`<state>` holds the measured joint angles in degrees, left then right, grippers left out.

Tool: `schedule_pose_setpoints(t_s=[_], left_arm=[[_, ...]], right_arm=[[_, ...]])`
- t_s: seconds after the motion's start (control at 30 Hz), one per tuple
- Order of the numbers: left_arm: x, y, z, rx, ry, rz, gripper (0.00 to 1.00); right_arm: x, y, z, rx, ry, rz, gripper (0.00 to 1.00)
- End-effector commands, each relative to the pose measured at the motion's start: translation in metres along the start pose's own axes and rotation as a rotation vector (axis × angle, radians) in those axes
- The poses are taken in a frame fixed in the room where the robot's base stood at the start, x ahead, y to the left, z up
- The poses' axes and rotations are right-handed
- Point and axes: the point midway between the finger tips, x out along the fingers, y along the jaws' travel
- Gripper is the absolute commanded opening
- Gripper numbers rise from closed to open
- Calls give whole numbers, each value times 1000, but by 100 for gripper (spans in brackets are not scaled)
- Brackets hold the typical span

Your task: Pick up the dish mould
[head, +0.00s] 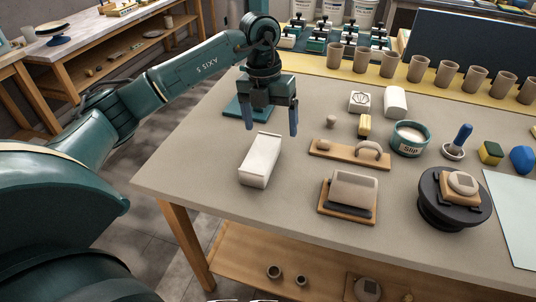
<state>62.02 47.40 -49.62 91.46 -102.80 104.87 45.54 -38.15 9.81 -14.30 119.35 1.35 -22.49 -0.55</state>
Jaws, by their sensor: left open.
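No thing here is labelled as the dish mould. A long white block (261,160) with a flat, rimmed top lies on the table nearest my left gripper and could be it. A rounded pale block (353,191) on a small wooden board and a white round-topped block (396,102) farther back are other mould-like shapes. My left gripper (271,124) points down with its two blue fingers apart and nothing between them. It hangs near the far end of the long white block, apparently above the table. My right gripper is out of view.
A wooden board (322,148) with a handle-shaped piece lies right of the white block. A slip tub (409,140), a turntable (446,218) and a row of brown cups (417,68) stand farther right. A teal pad (236,108) lies behind the gripper. The table's front left is bare.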

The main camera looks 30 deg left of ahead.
Motion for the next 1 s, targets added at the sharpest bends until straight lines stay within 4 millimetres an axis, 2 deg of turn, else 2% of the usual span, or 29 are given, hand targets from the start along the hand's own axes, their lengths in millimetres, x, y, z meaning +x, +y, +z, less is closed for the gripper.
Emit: schedule_pose_setpoints(t_s=[0.07,0.17,0.5,0.63,0.77,1.0], left_arm=[[-14,20,6,-46,-24,77,85],[-14,31,7,-75,-30,120,85],[44,37,9,-73,-30,121,85],[55,38,9,-72,-32,120,85],[64,38,8,-71,-29,119,85],[100,39,8,-72,-30,118,85]], right_arm=[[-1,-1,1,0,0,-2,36],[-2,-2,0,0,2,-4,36],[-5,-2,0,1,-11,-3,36],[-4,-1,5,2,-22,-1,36],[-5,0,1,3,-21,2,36],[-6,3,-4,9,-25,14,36]])
